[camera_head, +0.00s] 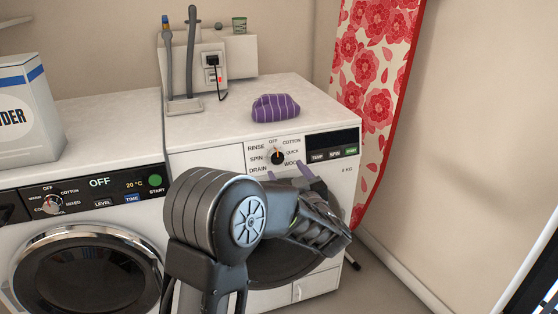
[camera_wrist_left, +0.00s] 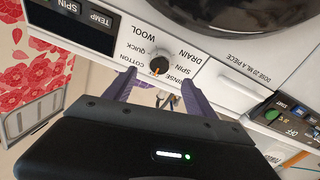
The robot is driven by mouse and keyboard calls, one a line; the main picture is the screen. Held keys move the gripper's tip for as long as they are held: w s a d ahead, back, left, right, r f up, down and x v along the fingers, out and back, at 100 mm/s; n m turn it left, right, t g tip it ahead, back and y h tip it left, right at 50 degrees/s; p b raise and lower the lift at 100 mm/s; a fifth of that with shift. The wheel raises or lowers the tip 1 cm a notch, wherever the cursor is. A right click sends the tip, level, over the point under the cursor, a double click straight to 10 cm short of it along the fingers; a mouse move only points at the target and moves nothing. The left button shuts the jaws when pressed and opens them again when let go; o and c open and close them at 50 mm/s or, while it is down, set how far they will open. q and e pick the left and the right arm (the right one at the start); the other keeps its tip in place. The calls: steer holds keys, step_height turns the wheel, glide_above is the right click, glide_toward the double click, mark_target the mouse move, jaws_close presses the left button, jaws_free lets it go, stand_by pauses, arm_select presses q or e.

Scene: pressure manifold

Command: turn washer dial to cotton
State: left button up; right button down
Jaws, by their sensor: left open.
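The right washer's dial (camera_head: 277,157) is a black knob on a white panel, ringed by RINSE, OFF, COTTON, QUICK, WOOL, DRAIN and SPIN. Its orange mark points up, about at OFF. In the left wrist view, upside down, the dial (camera_wrist_left: 160,63) sits just ahead of the fingers and COTTON (camera_wrist_left: 130,58) reads at left. My left gripper (camera_head: 288,175) is open, its purple fingers in front of the panel just below the dial. In the wrist view the gripper (camera_wrist_left: 160,79) has a finger toward each side of the dial, apparently not touching it. My right gripper is not in view.
The left washer (camera_head: 100,215) has its own dial (camera_head: 50,204) and a lit display. A powder box (camera_head: 30,105) stands on it. A striped purple cloth (camera_head: 275,107) lies on the right washer. Hoses and a socket box are behind.

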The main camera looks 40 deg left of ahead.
mark_target(277, 158)
arm_select(q)
steer(key=shift+b+x, duration=0.65)
steer(key=shift+x, duration=3.25)
steer(key=shift+c, duration=0.3)
steer(key=shift+f, duration=0.1)
steer(key=c, duration=1.3)
